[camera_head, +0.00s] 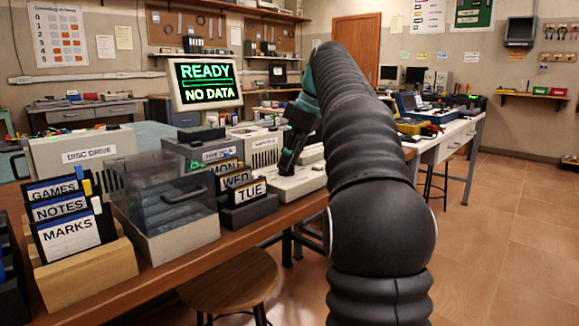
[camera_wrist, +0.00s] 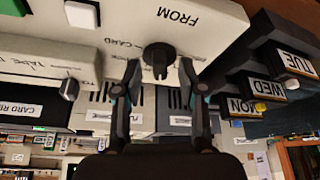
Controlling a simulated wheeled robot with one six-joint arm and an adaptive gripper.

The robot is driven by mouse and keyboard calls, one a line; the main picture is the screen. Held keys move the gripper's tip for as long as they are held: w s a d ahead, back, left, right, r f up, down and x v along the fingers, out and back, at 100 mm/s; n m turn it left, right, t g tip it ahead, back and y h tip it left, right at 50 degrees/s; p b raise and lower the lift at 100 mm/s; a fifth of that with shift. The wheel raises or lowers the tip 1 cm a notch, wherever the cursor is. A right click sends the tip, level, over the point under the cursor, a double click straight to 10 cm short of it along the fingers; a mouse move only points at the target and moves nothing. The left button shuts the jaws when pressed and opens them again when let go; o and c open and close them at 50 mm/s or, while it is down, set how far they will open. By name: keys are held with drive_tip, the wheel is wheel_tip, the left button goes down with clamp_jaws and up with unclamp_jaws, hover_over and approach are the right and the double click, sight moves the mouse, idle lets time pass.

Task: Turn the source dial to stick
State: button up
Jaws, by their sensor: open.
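The source dial is a dark round knob (camera_wrist: 158,56) on the cream panel (camera_wrist: 205,22) in the wrist view, which is upside down. "FROM" is printed above it and "CARD" at its left in the picture. Its narrow grip points down in the picture, between my fingers. My gripper (camera_wrist: 160,78) is open, one finger on each side of the knob; contact cannot be told. In the head view my gripper (camera_head: 290,150) is over the cream console (camera_head: 300,183), and the dial cannot be made out.
Another dark knob (camera_wrist: 70,88) and a white button (camera_wrist: 81,13) are on the console. Day-labelled disks, including TUE (camera_head: 252,190), stand close beside it. A clear-lidded box (camera_head: 165,195) is further left. The monitor (camera_head: 205,82) reads "READY NO DATA".

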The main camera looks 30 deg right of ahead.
drive_tip(key=shift+w+a+f, duration=0.1)
drive_tip(key=shift+f, duration=0.2)
clamp_jaws()
